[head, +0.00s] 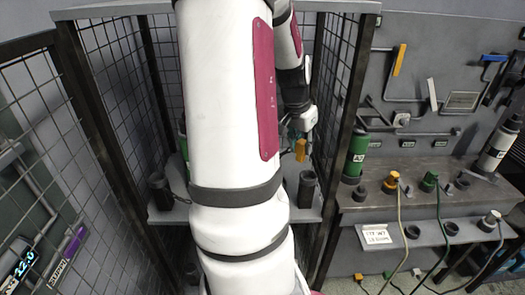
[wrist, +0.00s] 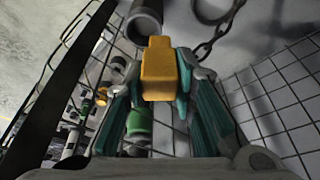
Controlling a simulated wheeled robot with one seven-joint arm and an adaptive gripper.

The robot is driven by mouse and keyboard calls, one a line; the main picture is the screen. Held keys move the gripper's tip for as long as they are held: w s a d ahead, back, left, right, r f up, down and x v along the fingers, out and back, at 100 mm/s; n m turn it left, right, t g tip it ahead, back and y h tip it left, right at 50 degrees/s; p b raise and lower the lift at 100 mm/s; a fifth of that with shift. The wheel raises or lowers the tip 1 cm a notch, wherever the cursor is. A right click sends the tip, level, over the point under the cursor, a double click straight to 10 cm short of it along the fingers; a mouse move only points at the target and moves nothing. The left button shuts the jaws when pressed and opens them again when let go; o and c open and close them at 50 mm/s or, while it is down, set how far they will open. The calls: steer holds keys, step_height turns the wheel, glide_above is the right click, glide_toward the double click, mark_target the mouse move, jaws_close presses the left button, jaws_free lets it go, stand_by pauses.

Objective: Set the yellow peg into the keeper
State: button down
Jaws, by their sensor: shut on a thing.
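The yellow peg (head: 300,150) is a short block inside the mesh cage, held up in the air. In the wrist view the peg (wrist: 161,68) sits between the teal fingers of my gripper (wrist: 160,88), which is shut on it. In the head view my gripper (head: 291,134) is partly hidden by my arm. A dark open-topped cup (head: 306,190) stands below and slightly right of the peg. A similar cup (head: 159,191) with a chain stands at the left. I cannot tell which one is the keeper. In the wrist view a dark round socket (wrist: 143,22) shows beyond the peg, apart from it.
Cage posts and mesh (head: 348,90) close in both sides. A green cylinder (head: 356,155) stands right of the cage. The workbench (head: 450,165) carries an orange plug (head: 391,181) and a green plug (head: 430,181) on cables. In the wrist view a chain (wrist: 212,38) hangs near the socket.

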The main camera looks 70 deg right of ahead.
steer(key=shift+m, duration=0.6)
steer(key=shift+s+d+f+b, duration=0.15)
steer(key=shift+s+f+b, duration=0.55)
steer(key=shift+f, duration=0.25)
steer(key=shift+s+d+f+b, duration=0.1)
steer(key=shift+s+f+b, duration=0.4)
steer(key=shift+s+f, duration=0.4)
steer(key=shift+w+f, duration=0.15)
steer(key=shift+f, duration=0.05)
steer(key=shift+f+b, duration=1.25)
steer(key=shift+f, duration=0.5)
steer(key=c, duration=1.2)
jaws_free()
steer(key=shift+c, duration=0.2)
steer(key=shift+r, duration=0.15)
steer(key=v, duration=1.1)
steer(key=shift+w+r, duration=0.25)
steer(key=shift+r, duration=0.15)
steer(key=shift+a, duration=0.15)
